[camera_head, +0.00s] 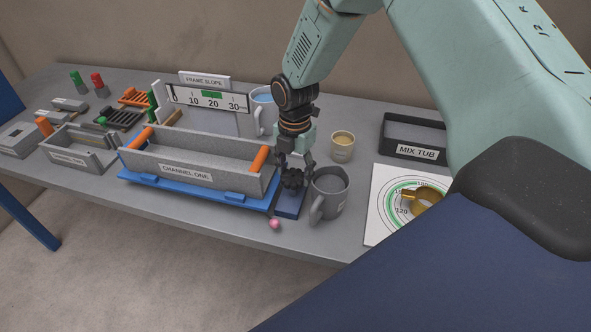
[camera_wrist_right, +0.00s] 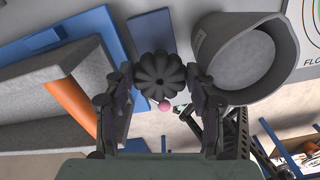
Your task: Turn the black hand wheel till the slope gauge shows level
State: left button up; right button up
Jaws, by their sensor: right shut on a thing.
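The black hand wheel (camera_head: 292,179) is a small lobed knob at the right end of the blue frame (camera_head: 236,199). My right gripper (camera_head: 294,172) comes down on it from above. In the right wrist view the wheel (camera_wrist_right: 160,74) sits between the two fingers of the right gripper (camera_wrist_right: 162,90), which is shut on it. My left gripper is not in view.
The grey CHANNEL ONE trough (camera_head: 205,166) with orange ends rests on the blue frame. A grey jug (camera_head: 330,194) stands close right of the wheel. A pink ball (camera_head: 274,224) is near the front edge. A beige cup (camera_head: 342,147) and the MIX TUB (camera_head: 415,152) are farther right.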

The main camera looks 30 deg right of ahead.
aim_at(295, 174)
dwell(0.5)
jog(key=o, duration=1.2)
jog(key=shift+c, duration=0.2)
jog(key=shift+r, duration=4)
notch_tip(295, 174, down, 6)
jog(key=shift+a+f, duration=0.1)
jog(key=shift+f, duration=0.25)
jog(key=shift+w, duration=0.1)
